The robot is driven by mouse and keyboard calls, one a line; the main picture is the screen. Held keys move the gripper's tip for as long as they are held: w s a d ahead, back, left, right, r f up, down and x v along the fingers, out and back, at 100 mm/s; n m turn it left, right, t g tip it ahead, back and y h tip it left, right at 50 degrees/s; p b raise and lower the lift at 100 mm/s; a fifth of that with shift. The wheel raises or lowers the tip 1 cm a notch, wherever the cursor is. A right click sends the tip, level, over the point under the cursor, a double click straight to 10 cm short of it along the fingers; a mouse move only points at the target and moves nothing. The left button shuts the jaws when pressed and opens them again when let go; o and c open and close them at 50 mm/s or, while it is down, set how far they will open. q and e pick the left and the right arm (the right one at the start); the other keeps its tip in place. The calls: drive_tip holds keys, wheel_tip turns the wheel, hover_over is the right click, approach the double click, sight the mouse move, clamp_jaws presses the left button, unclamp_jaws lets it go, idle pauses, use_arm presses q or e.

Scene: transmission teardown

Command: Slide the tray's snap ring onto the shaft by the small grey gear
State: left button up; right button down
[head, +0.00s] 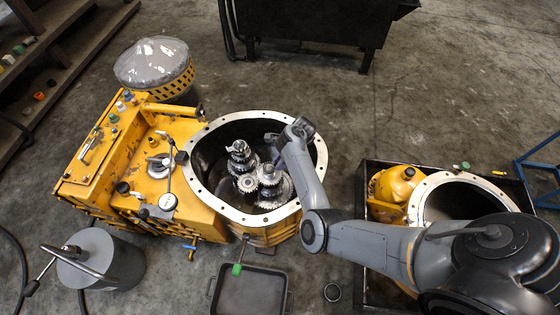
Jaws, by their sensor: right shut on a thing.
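The gear shafts stand upright inside the yellow transmission housing (312,205). A small grey gear (247,183) sits on one shaft, with a taller shaft (238,150) behind it and more gears (270,178) to the right. My right gripper (276,148) reaches into the housing from the right, its fingers close to the shafts. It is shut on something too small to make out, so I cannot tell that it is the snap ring. The dark tray (250,309) lies in front of the housing, and no ring shows in it. My left gripper is out of view.
The housing's pale bolted flange (209,205) rings the opening. A yellow control unit (110,135) stands at left, with a grey canister (115,262) before it. A second yellow housing (390,187) sits in a dark crate at right. A small dark ring (332,300) lies on the floor.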

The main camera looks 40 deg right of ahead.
drive_tip(key=shift+f+b, duration=0.45)
drive_tip(key=shift+f, duration=0.3)
drive_tip(key=c, duration=1.4)
unclamp_jaws()
drive_tip(key=shift+f, duration=0.1)
drive_tip(key=o, duration=0.5)
drive_tip(key=shift+o, duration=0.5)
drive_tip(key=o, duration=0.4)
wheel_tip(320, 180, up, 8)
drive_tip(key=p, duration=0.9)
